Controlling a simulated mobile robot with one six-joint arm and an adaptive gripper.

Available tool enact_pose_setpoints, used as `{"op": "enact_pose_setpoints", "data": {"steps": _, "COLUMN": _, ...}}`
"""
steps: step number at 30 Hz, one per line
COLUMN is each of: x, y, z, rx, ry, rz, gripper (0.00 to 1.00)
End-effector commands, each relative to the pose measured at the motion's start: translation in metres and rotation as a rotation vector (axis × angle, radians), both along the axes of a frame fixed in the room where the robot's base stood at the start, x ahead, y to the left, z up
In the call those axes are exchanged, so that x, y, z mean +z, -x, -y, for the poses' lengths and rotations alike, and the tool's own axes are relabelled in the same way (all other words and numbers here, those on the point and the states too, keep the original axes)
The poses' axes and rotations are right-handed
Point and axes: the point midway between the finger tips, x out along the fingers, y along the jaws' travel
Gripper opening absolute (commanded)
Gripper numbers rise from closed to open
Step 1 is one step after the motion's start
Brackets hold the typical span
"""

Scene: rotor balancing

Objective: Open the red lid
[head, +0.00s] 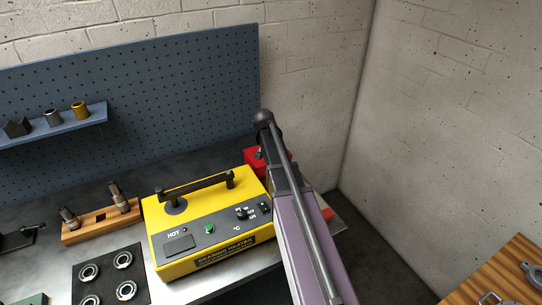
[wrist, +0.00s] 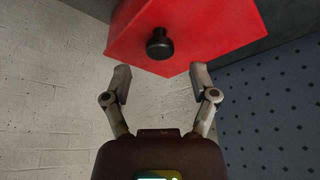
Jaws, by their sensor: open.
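The red lid (wrist: 200,25), a red boxy shape with a round black knob (wrist: 159,44), fills the top of the wrist view. My gripper (wrist: 161,72) is open and empty, with its two fingers apart just below the red shape, one on each side of the knob. The knob is a little beyond the fingertips and not between them. I cannot tell if a finger touches the red surface. In the head view only part of the red shape (head: 252,158) shows behind my arm, which hides the gripper there.
A yellow bearing heater (head: 165,245) with a dark handle bar stands on the bench left of my arm. A wooden block (head: 100,225) with metal tools and a dark mat (head: 105,262) with several bearings lie further left. A blue pegboard (head: 180,85) and brick walls close off the back.

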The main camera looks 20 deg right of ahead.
Motion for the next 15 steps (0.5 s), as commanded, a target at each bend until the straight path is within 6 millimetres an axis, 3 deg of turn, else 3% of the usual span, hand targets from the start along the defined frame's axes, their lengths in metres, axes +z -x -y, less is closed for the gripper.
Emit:
{"op": "enact_pose_setpoints", "data": {"steps": 6, "x": -0.019, "y": -0.005, "z": 0.005, "rx": 0.0, "ry": 0.0, "rz": 0.0, "gripper": 0.75}}
{"op": "enact_pose_setpoints", "data": {"steps": 15, "x": -0.028, "y": -0.008, "z": 0.008, "rx": 0.0, "ry": 0.0, "rz": 0.0, "gripper": 0.75}}
